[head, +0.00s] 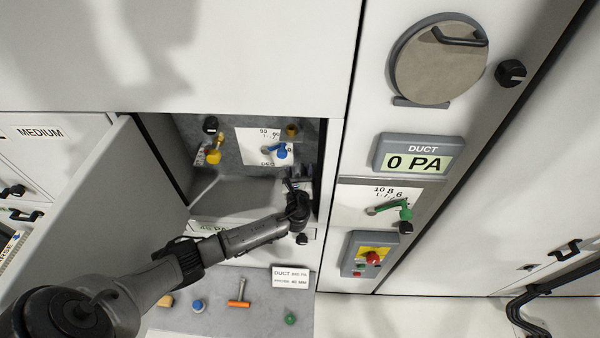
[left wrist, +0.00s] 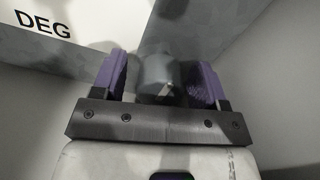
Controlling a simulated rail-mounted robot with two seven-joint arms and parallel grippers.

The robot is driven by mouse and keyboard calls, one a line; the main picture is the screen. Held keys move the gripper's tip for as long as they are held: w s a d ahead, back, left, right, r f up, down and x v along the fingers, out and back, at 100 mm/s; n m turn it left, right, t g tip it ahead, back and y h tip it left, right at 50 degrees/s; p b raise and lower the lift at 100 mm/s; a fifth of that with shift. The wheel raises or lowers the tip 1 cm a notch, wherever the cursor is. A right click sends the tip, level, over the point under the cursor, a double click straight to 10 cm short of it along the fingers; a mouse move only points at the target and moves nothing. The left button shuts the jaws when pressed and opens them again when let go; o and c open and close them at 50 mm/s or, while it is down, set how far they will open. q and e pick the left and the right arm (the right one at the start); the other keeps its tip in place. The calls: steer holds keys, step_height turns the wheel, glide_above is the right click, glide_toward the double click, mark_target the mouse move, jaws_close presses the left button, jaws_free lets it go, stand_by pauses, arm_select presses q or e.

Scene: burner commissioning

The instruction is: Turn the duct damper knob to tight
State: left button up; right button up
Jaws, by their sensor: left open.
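My left gripper (head: 302,172) reaches into the open recess in the cabinet, at its right side. In the left wrist view its two purple fingers (left wrist: 161,80) stand apart on either side of a dark grey rounded knob (left wrist: 160,74). Gaps show between the knob and both fingers. The gripper hides this knob in the head view, and I cannot read a tight mark. A white plate marked DEG (head: 262,146) with a blue lever (head: 279,151) is left of the gripper. My right gripper is not in view.
A duct display (head: 418,155) reads 0 PA. Below it are a green handle (head: 403,208) on a scale plate and a red button (head: 373,257). An open door (head: 105,205) stands left of the recess. A yellow knob (head: 214,155) is inside. Small tools lie on the shelf below.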

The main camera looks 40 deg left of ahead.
arm_select(q)
steer(key=c, duration=0.9)
steer(key=shift+r+m+p, duration=0.2)
steer(key=shift+m+p, duration=0.4)
steer(key=shift+p, duration=0.25)
steer(key=shift+m+p, duration=1.1)
steer(key=shift+p, duration=0.05)
steer(key=shift+w+d+m+p, duration=0.1)
steer(key=shift+m+p, duration=0.9)
steer(key=shift+m, duration=0.2)
steer(key=shift+f+m+p, duration=0.1)
steer(key=shift+m+p, duration=0.25)
steer(key=shift+m, duration=0.15)
steer(key=o, duration=0.9)
